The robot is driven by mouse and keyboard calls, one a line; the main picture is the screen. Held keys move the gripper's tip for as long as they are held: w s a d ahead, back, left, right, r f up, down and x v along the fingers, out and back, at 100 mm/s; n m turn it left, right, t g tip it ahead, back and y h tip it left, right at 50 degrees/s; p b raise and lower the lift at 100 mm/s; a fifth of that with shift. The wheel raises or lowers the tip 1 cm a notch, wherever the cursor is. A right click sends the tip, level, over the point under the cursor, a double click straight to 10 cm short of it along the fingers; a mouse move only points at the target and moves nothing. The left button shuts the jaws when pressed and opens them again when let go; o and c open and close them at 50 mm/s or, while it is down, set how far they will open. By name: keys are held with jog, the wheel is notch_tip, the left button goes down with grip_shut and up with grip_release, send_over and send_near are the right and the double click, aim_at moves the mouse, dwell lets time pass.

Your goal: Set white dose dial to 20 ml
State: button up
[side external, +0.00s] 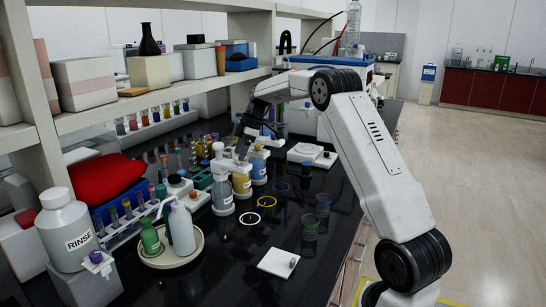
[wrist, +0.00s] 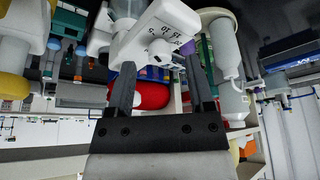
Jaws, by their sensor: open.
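Three bottles with white pump heads stand in a row on the black bench: a clear one (side external: 222,190), a yellow one (side external: 242,182) and a blue one (side external: 259,168). My gripper (side external: 243,136) is above and behind this row. In the wrist view, my gripper (wrist: 161,66) is open, its two dark fingers spread. A white dispenser head (wrist: 158,30) with black dial numerals, 10 and 15 among them, and a small round knob lies beyond and between the fingertips. The fingers look apart from the knob. I cannot tell the dial's setting or which bottle bears this head.
White, yellow and blue rings (side external: 250,218) lie in front of the bottles. Shelves overhang the back.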

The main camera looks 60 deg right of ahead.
jog(key=shift+x, duration=0.8)
grip_shut()
